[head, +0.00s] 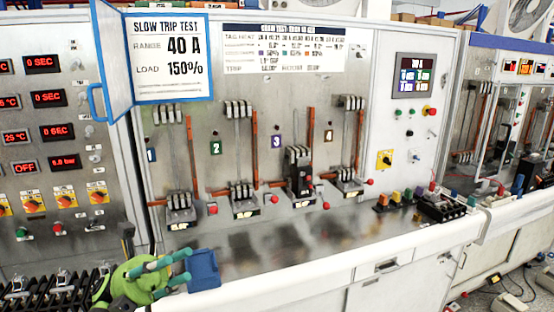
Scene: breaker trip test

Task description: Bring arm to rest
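My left gripper (184,266), with a green body and teal fingers, is at the lower left, over the front edge of the bench. Its two fingers are spread apart with a gap between them. A small blue block-like thing (204,270) is right at the fingertips; I cannot tell whether it touches them. No other thing shows between the fingers. Most of the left arm is out of the picture. My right gripper and arm are not in view.
The test bench (330,240) has a clear steel top. Breakers stand at its back, including a dark one (299,178) at station 3. A blue-framed sign (172,58) reads 40 A, 150%. Colored terminals (395,197) sit at the right; a control panel (60,150) stands left.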

